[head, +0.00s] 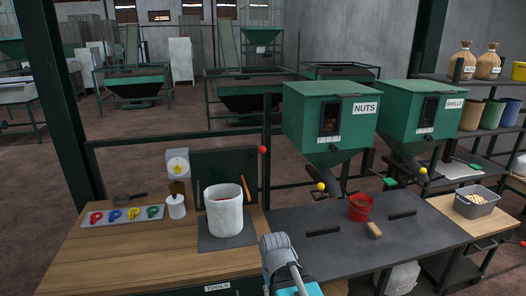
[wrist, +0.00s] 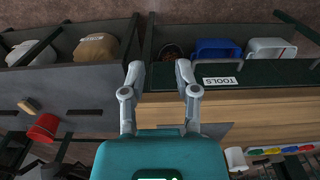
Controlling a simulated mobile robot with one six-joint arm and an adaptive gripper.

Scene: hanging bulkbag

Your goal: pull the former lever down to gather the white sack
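The white sack (head: 225,210) stands upright and open-topped on a dark mat (head: 212,243) on the wooden bench, in the head view. A red ball knob (head: 262,150) sits above and right of it, beside the dark green panel; it may be the former lever's end, but the arm is hard to make out. An orange bar (head: 246,188) slants just right of the sack's rim. My gripper (head: 275,242) is in front and right of the sack, apart from it. In the wrist view my gripper (wrist: 159,72) has its fingers spread with nothing between them.
A tray of coloured clips (head: 122,215) and a white roll (head: 176,206) lie left of the sack. Green hoppers (head: 330,117) with yellow-knobbed levers (head: 320,186) stand to the right. A red bucket (head: 360,208) is on the grey bench. Air above the sack is clear.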

